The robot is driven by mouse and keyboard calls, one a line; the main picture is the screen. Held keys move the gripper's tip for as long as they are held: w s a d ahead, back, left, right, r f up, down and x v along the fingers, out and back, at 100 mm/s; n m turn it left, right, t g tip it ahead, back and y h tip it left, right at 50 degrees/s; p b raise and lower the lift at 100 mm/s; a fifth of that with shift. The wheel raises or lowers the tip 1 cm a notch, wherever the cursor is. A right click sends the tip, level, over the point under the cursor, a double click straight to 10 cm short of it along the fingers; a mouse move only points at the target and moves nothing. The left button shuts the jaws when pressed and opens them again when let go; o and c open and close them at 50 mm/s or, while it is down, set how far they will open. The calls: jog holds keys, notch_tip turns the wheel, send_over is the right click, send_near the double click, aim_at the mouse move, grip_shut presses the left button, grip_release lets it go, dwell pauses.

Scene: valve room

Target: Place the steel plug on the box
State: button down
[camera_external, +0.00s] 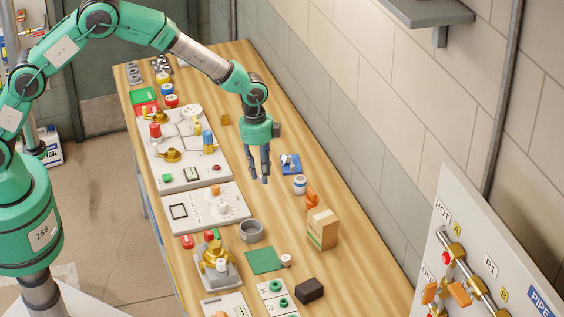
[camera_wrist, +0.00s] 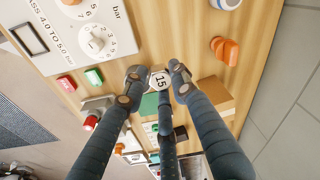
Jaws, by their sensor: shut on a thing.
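My gripper (camera_external: 264,178) hangs over the middle of the wooden table, pointing down, with its fingers closed in. In the wrist view its fingertips (camera_wrist: 160,80) are shut around a small round piece with a white top marked "15" (camera_wrist: 160,81), which I take to be the steel plug. Its sides are mostly hidden by the fingers. The brown cardboard box (camera_external: 322,228) stands on the table, lower right of the gripper in the external view. In the wrist view the box (camera_wrist: 216,92) is to the right of the fingers, and the plug is apart from it.
An orange-handled piece (camera_external: 312,196) stands just behind the box, a white-and-blue cylinder (camera_external: 300,184) beyond it. A grey ring (camera_external: 251,231), green mat (camera_external: 264,261) and dark block (camera_external: 309,289) are nearby. A white gauge panel (camera_external: 206,208) lies left. The wall runs along the right.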

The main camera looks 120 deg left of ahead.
jog(key=w+d+r+p, duration=0.3)
jog(key=w+d+p, duration=0.2)
jog(key=d, duration=0.3)
jog(key=shift+d+m, duration=0.2)
jog(key=shift+m, duration=0.1)
jog(key=shift+w, duration=0.1)
jog(key=p, duration=0.3)
send_over(320, 209)
jog(key=s, duration=0.1)
jog(key=shift+f, duration=0.7)
jog(key=shift+w, duration=0.1)
jog(key=shift+w+a, duration=0.1)
jog(key=shift+w, duration=0.05)
jog(key=shift+f+p, duration=0.65)
jog(key=shift+f, duration=1.1)
jog(key=shift+f, duration=0.15)
